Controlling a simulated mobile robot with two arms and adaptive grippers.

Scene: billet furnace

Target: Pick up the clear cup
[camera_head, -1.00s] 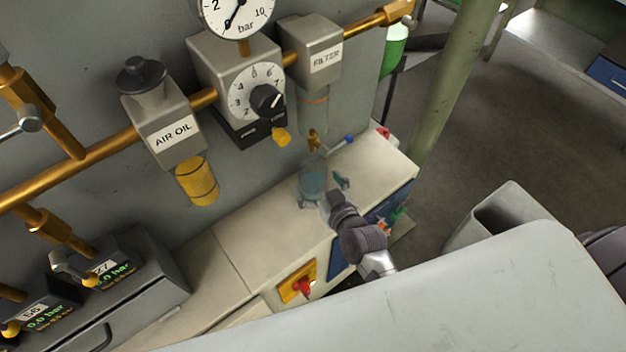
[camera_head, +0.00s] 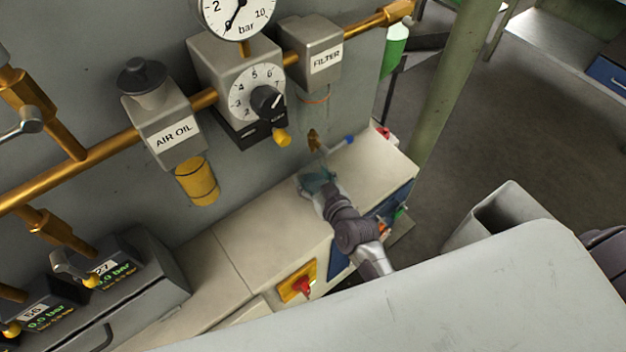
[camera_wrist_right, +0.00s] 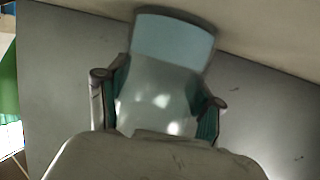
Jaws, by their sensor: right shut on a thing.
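The clear cup (camera_head: 314,176) is a small see-through vessel with a bluish tint, over the cream cabinet top below the filter. In the right wrist view the cup (camera_wrist_right: 165,85) fills the space between the fingers, its pale blue band towards the top of the picture. My right gripper (camera_head: 318,184) reaches in from the lower right and is shut on the cup. Its green-padded fingers (camera_wrist_right: 160,95) lie on either side of the cup in the wrist view. Whether the cup touches the cabinet top is unclear. My left gripper is not in view.
The cream cabinet top (camera_head: 240,245) is mostly bare. A red switch (camera_head: 301,287) is on the cabinet front.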

